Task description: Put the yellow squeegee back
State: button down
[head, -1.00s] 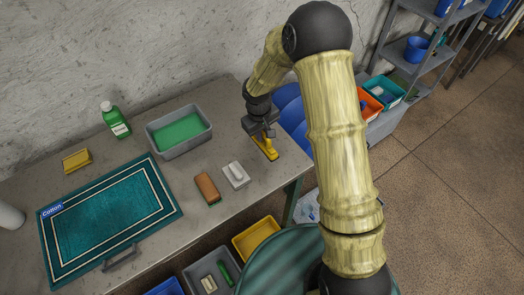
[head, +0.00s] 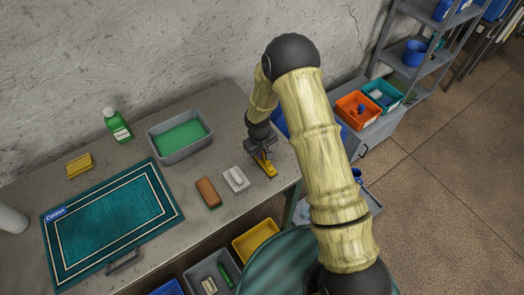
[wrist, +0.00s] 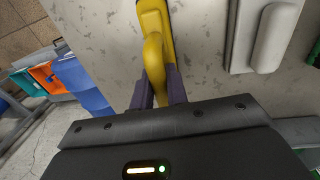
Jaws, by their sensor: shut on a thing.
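The yellow squeegee (head: 266,168) is near the right end of the grey table, to the right of the white-and-grey brush. My gripper (head: 261,152) is above it, with its fingers shut on the squeegee's handle. In the wrist view the yellow handle (wrist: 154,55) runs up from between the two dark fingers (wrist: 157,92). The squeegee looks to be on or very close to the tabletop; I cannot tell whether it touches.
A white-and-grey brush (head: 236,180) and a brown brush (head: 208,193) lie just left. A grey basin with green liquid (head: 179,134), a green bottle (head: 118,126), a yellow sponge (head: 80,163) and a teal rug (head: 112,223) are farther left. A yellow bin (head: 256,239) stands below the table's front edge.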

jog(key=shift+f, duration=0.2)
jog(key=c, duration=1.4)
grip_release()
jog(key=shift+r, duration=0.2)
jog(key=r+b, duration=0.1)
jog(key=r, duration=0.3)
jog(key=r+b, duration=0.1)
jog(key=r, duration=0.3)
jog(key=s+a+r+b, duration=0.1)
jog(key=r, duration=0.3)
jog(key=s+d+r+m, duration=0.2)
jog(key=s+d+r, duration=0.1)
jog(key=s+d, duration=0.2)
jog(key=s+d+r+m+t, duration=0.1)
jog(key=s+d+r+m, duration=0.1)
jog(key=s+d+r, duration=0.2)
jog(key=s+d+r+m, duration=0.2)
jog(key=s+d+r, duration=0.1)
jog(key=s+d, duration=0.4)
jog(key=shift+s+r+m+t+y, duration=0.25)
jog(key=shift+s+m+t+y, duration=0.15)
jog(key=shift+s, duration=0.2)
